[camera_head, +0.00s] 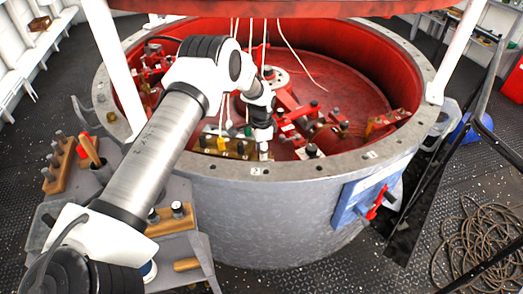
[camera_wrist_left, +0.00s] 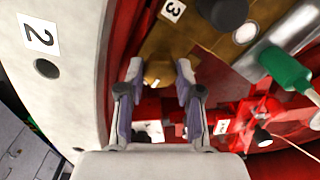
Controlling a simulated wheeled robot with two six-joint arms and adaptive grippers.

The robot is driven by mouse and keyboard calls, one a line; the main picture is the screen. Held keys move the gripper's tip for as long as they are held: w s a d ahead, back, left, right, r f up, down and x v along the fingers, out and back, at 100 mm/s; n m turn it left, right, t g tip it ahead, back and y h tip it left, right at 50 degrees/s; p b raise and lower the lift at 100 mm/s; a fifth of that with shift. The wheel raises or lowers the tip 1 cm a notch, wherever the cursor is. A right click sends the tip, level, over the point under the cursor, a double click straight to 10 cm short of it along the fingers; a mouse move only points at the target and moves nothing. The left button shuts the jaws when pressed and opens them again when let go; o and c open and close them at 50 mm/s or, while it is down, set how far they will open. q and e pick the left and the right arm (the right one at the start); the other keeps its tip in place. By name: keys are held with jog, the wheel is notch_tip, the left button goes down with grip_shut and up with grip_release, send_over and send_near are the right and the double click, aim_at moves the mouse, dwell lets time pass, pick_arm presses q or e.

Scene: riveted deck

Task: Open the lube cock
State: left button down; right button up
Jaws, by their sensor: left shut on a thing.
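A brass piece (camera_wrist_left: 158,76), probably the lube cock, sits by the brass block (camera_wrist_left: 205,35) labelled 3 in the left wrist view. My left gripper (camera_wrist_left: 160,70) has a finger on each side of this piece and is shut on it. In the head view my left arm reaches over the tank rim, with the left gripper (camera_head: 263,143) low at the near inner wall. The brass piece cannot be made out there. My right gripper is in neither view.
The round grey tank (camera_head: 290,205) has a wide rim and red interior fittings. A green-capped cylinder (camera_wrist_left: 285,68) and a dark knob (camera_wrist_left: 228,12) are close beside the left gripper. A blue panel with a red handle (camera_head: 376,203) is outside. Coiled hose (camera_head: 480,245) lies at right.

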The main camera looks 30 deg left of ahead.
pick_arm(q)
jog(key=shift+s+f+n, duration=0.15)
jog(key=shift+f+n, duration=0.05)
jog(key=shift+n, duration=0.1)
jog(key=n, duration=0.3)
jog(key=shift+f+b, duration=0.1)
jog(key=shift+b, duration=0.2)
jog(key=n, duration=0.5)
jog(key=shift+s, duration=0.1)
jog(key=n, duration=0.4)
jog(key=n+p, duration=0.1)
jog(key=n, duration=0.4)
